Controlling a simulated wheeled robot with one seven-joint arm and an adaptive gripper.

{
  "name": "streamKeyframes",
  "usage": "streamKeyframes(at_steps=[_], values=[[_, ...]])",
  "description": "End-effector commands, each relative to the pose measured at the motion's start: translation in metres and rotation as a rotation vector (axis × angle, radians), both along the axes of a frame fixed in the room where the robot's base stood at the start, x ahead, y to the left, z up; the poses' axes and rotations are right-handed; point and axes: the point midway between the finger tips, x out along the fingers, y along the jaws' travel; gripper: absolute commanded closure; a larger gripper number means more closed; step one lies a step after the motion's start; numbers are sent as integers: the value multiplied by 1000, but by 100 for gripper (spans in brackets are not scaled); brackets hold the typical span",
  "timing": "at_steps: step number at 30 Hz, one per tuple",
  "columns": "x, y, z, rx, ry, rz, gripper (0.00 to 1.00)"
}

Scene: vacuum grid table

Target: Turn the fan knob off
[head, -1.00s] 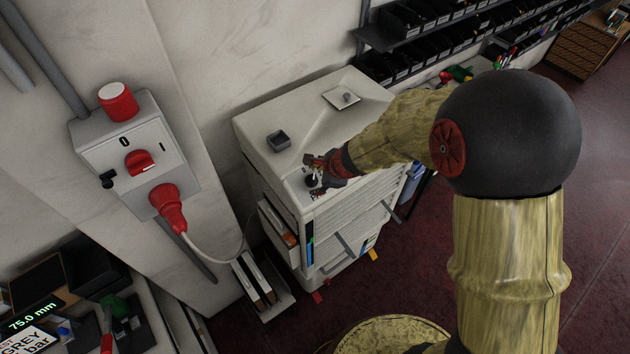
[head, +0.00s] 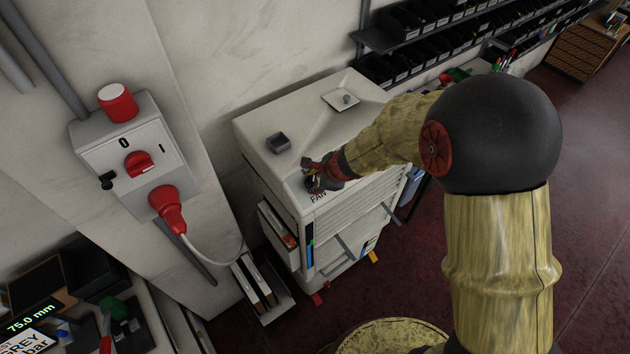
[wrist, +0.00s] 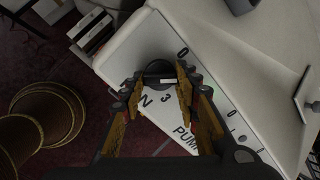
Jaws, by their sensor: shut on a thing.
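The fan knob (wrist: 158,70) is a round black dial with a white bar, on the sloped edge of the pale cabinet top in the wrist view. The bar lies roughly across the picture. A "0" (wrist: 183,52) is printed to its upper right and a "3" below it. My gripper (wrist: 160,84) is shut on the knob, one finger on each side. In the head view my gripper (head: 316,175) is at the cabinet's front corner above the "FAN" label (head: 318,197) and mostly hides the knob.
The pale cabinet (head: 345,125) carries a small grey box (head: 278,142) and a square plate (head: 342,99). A "PUMP"-like label, cut off, shows beside the fan lettering in the wrist view. A wall switch box (head: 130,150) with red parts and a cable is at left.

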Motion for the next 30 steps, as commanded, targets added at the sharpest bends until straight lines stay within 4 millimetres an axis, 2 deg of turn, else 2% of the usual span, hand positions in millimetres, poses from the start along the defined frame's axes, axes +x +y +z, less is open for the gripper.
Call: streamKeyframes(at_steps=[8,19,30], values=[[0,0,0,0,-1,0,94],[1,0,0,-32,-24,69,94],[2,0,-1,-149,-103,311,94]])
